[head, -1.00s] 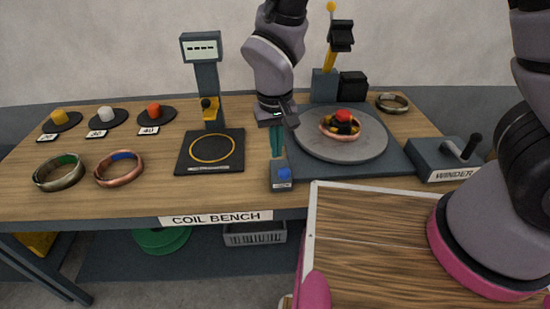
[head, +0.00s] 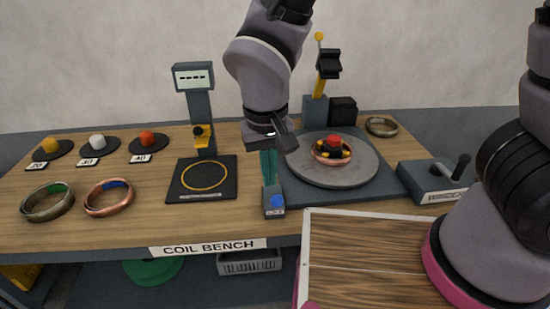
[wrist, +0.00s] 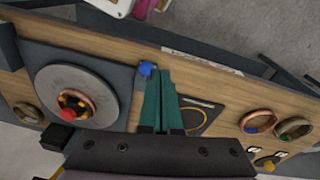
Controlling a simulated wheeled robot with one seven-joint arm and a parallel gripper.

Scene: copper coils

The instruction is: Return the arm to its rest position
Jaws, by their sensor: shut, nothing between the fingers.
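My gripper (head: 269,166) hangs fingers down from my arm above the bench, between the black ring pad (head: 203,179) and the round grey plate (head: 334,171). Its teal fingers are together with nothing between them. In the head view the fingertips show just behind the small box with a blue button (head: 275,203); touching or apart is hard to tell. The wrist view shows the closed fingers (wrist: 163,100) pointing toward the blue button (wrist: 147,69). My arm hides part of the wall and bench behind it.
A copper coil with a red-topped centre (head: 332,151) sits on the plate. The winder box with a crank (head: 438,180) stands right. A display post (head: 199,110) and a yellow-and-black upright (head: 322,84) rise beside my arm. Two coils (head: 109,198) lie left. A wooden board (head: 370,255) is in front.

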